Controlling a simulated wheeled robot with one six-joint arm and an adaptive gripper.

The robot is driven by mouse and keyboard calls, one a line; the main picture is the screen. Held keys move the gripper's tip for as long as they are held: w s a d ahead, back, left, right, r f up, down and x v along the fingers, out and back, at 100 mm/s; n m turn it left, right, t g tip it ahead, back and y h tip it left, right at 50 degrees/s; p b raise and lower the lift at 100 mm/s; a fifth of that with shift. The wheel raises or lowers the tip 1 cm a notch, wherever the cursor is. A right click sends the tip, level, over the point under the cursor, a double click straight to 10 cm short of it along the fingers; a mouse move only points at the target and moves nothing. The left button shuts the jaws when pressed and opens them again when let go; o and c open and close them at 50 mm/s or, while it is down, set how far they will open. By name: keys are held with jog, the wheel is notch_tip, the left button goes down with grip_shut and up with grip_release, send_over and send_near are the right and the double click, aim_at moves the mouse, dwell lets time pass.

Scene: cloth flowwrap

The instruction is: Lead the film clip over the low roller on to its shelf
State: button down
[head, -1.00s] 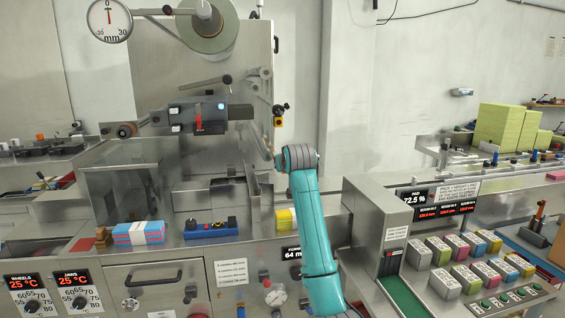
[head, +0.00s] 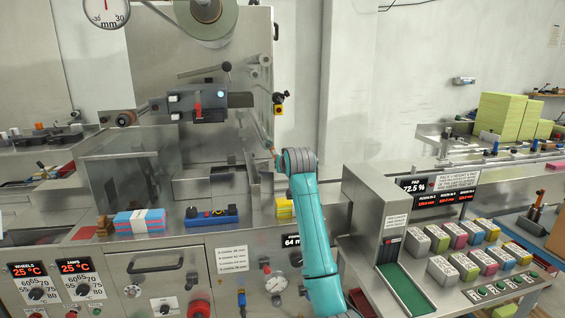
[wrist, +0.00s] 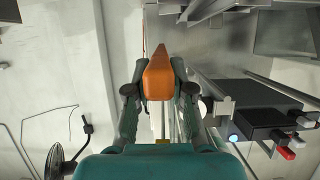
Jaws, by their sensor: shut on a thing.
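The orange film clip (wrist: 159,75) is between the two fingers of my gripper (wrist: 160,90) in the wrist view, and the fingers are shut on it. In the head view my teal arm hides most of the gripper; a small orange-brown bit (head: 273,151) shows at its end, beside the right edge of the machine's upright plate. The film roll (head: 205,28) hangs at the top of this plate. Small rollers (head: 265,60) sit along the plate's right edge. I cannot tell which is the low roller, nor pick out its shelf.
A dark control box (head: 197,103) with a red lever juts from the plate; it also shows close to the right of my gripper in the wrist view (wrist: 252,118). A black knobbed lever (wrist: 72,150) is at lower left there. A grey chute (head: 373,205) stands right of my arm.

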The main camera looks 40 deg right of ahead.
jog(key=shift+f, duration=1.25)
jog(key=shift+w, duration=0.15)
jog(key=shift+w+d, duration=0.65)
jog(key=shift+w, duration=0.3)
jog(key=w+a+f, duration=0.1)
jog(key=w+a, duration=0.3)
jog(key=a, duration=0.3)
jog(key=shift+w+f, duration=0.15)
jog(key=shift+f, duration=0.05)
dwell(0.8)
jog(key=shift+f, duration=0.15)
dwell(0.3)
jog(key=shift+f, duration=2.2)
